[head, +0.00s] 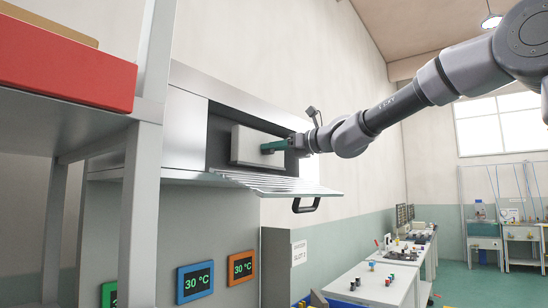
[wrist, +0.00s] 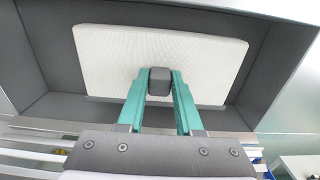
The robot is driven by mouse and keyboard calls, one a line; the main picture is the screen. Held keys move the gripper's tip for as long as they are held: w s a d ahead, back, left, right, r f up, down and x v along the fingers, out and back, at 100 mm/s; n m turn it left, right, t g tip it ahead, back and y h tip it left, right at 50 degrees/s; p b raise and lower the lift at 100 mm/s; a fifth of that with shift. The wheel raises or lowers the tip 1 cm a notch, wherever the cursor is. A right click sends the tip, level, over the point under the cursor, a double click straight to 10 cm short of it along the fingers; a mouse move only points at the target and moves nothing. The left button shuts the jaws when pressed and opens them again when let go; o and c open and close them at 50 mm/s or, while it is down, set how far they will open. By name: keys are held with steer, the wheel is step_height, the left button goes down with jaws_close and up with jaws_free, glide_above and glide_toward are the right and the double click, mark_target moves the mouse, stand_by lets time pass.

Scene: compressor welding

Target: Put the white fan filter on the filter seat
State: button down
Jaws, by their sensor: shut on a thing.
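The white fan filter (head: 246,146) is a flat pale rectangle inside the dark recess of the metal cabinet in the head view. It also fills the upper middle of the wrist view (wrist: 105,55), with a dark grey knob (wrist: 160,80) at its centre. My gripper (head: 268,149) reaches into the recess from the right, its two teal fingers (wrist: 160,88) shut on the grey knob. The filter seat appears to be the dark recess (wrist: 45,50) around the filter. I cannot tell whether the filter touches its back wall.
The louvred cover (head: 275,183) is swung down open below the recess, with a black handle (head: 306,205). A metal shelf frame with a red box (head: 65,65) stands close on the left. A white workbench (head: 370,285) is at the lower right.

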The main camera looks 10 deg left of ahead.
mark_target(264, 158)
steer(key=shift+d+f, duration=0.15)
steer(key=shift+f, duration=1.15)
steer(key=shift+f, duration=0.2)
steer(key=c, duration=0.6)
jaws_free()
